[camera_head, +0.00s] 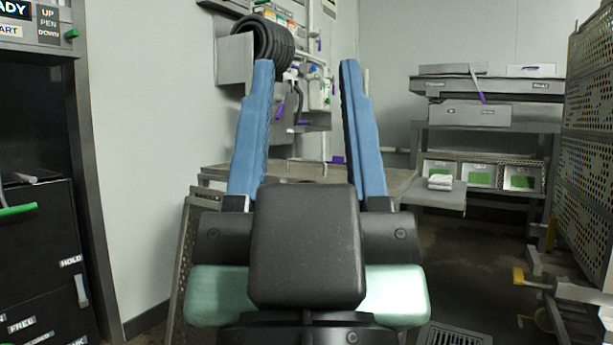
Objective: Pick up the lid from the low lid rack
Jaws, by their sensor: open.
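My gripper (306,68) fills the middle of the head view. Its two long blue fingers point up and away from me, wide apart, with nothing between them. The dark gripper body hides part of the scene behind and below it. I cannot make out a lid or a low lid rack for certain in this view. A perforated metal panel (192,225) leans or stands just left of my gripper, partly hidden by it; I cannot tell what it belongs to.
A metal table (215,172) stands behind my gripper. A coiled dark hose (262,42) hangs above it. At the back right is a bench (490,115) with several small bins below. A perforated rack (588,140) bounds the right side, a dark cabinet (45,250) the left. Floor shows at right.

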